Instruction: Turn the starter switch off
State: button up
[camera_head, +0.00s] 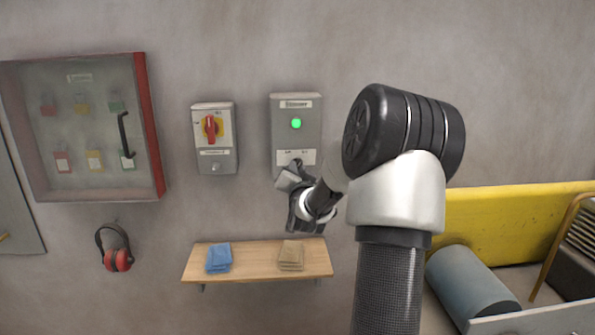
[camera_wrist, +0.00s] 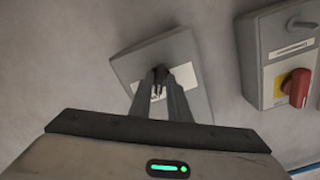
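The starter box (camera_head: 296,108) is a grey wall box with a lit green lamp (camera_head: 296,124) and a white label above it. Its switch sits at the lower white plate (camera_head: 283,157), largely hidden by my gripper (camera_head: 296,166). In the wrist view the starter box (camera_wrist: 190,50) appears turned and tilted, and my gripper (camera_wrist: 160,74) has its fingertips at its white plate. The fingers are close together at a small dark part there. The switch's handle position is hidden, and I cannot tell whether the fingers grip it.
A grey box with a red rotary handle (camera_head: 211,128) on a yellow plate hangs left of the starter box. A glass-fronted cabinet (camera_head: 150,130) is farther left. A wooden shelf (camera_head: 257,262) with folded cloths is below. Ear defenders (camera_head: 117,260) hang at lower left.

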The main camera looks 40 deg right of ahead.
grip_shut()
jog(key=shift+f+n+b, duration=0.15)
jog(key=shift+n+b, duration=0.15)
jog(key=shift+b, duration=0.35)
jog(key=shift+n+b, duration=5.6)
jog(key=shift+b, duration=1.55)
jog(key=shift+d+r, duration=0.1)
jog(key=shift+r, duration=0.1)
